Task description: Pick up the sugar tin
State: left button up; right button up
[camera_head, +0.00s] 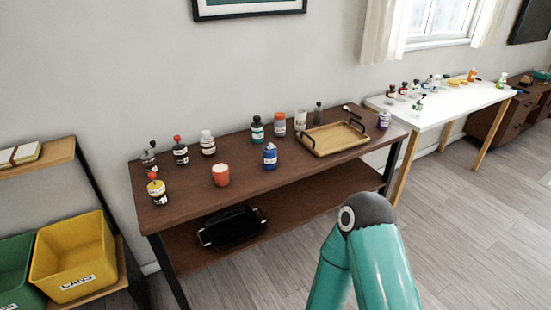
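Several small labelled jars and tins stand on the brown table, but their labels are too small to read, so I cannot tell which is the sugar tin. Neither of my grippers is in view; only a teal link of my arm shows at the bottom.
A white table (450,105) with more jars is at right, yellow and green bins at left.

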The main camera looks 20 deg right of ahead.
aim_at(270, 157)
jog(key=u, duration=0.05)
jog(key=i, duration=1)
jog(key=z, duration=0.05)
